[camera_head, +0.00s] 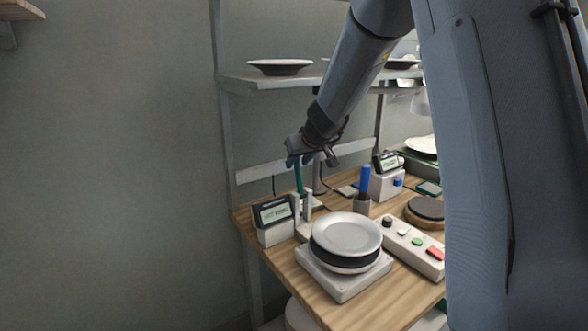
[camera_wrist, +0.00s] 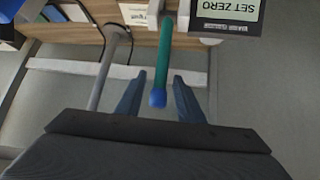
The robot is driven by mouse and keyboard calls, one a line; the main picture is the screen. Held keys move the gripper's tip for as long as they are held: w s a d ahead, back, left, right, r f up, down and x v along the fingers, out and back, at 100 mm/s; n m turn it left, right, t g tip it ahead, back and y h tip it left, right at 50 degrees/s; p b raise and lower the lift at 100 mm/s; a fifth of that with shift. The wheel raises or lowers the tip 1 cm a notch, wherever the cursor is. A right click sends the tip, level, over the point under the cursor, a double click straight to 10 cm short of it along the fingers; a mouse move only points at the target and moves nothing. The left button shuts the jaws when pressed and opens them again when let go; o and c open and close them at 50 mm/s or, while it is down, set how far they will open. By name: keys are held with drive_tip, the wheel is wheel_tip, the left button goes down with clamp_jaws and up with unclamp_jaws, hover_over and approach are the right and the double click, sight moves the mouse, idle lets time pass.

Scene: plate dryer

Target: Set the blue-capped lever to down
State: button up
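The blue-capped lever (camera_wrist: 158,99) is a green rod with a blue tip, seen between my fingers in the wrist view. In the head view its green rod (camera_head: 299,180) stands nearly upright beside a small display box, and its cap is mostly hidden by my gripper. My gripper (camera_wrist: 159,76) is open, with one finger on each side of the lever. Gaps show between the rod and both fingers. In the head view my gripper (camera_head: 304,160) is at the lever's top end.
A display (camera_wrist: 228,10) reads "SET ZERO". A grey rod (camera_wrist: 103,72) stands left of the lever. Plates (camera_head: 346,234) sit on a white scale (camera_head: 345,284). A button panel (camera_head: 412,245), a blue cylinder (camera_head: 365,181) and a second display box (camera_head: 387,182) are nearby. A shelf (camera_head: 262,82) runs above.

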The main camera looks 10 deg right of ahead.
drive_tip(key=x, duration=0.5)
drive_tip(key=shift+w+f, duration=0.2)
drive_tip(key=shift+f, duration=0.05)
drive_tip(key=shift+r, duration=0.1)
clamp_jaws()
